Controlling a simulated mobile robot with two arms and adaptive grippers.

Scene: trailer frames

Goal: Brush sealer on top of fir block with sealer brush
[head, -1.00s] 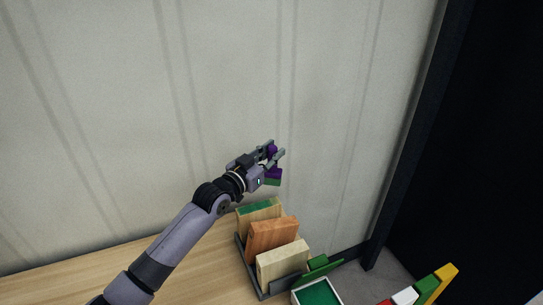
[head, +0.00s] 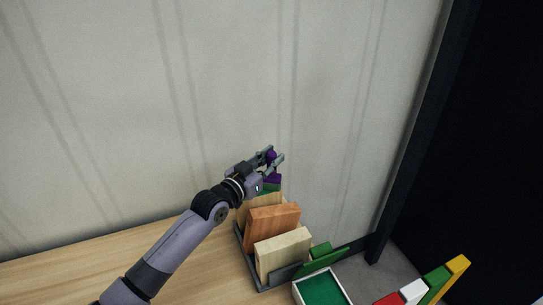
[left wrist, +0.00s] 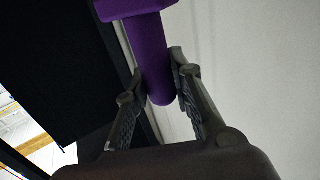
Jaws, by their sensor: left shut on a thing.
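My left gripper (head: 274,159) is shut on the sealer brush (head: 273,179), which has a purple handle and a green lower end. The left wrist view shows the purple handle (left wrist: 148,50) between the fingers. Three wood blocks stand upright in a dark rack: a back light-wood block (head: 242,214), a reddish-brown middle block (head: 270,229) and a pale front block (head: 282,253). The pictures do not say which is fir. The brush's green end is at the back block's top edge; the brush and gripper partly hide that top. Contact is hard to tell. My right gripper is out of view.
The dark rack (head: 262,282) sits on a wooden table (head: 110,258) near a ribbed wall (head: 100,120). A white-rimmed tray with green inside (head: 322,290) and a green piece (head: 320,250) are in front right. Coloured bars (head: 436,280) stand at lower right.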

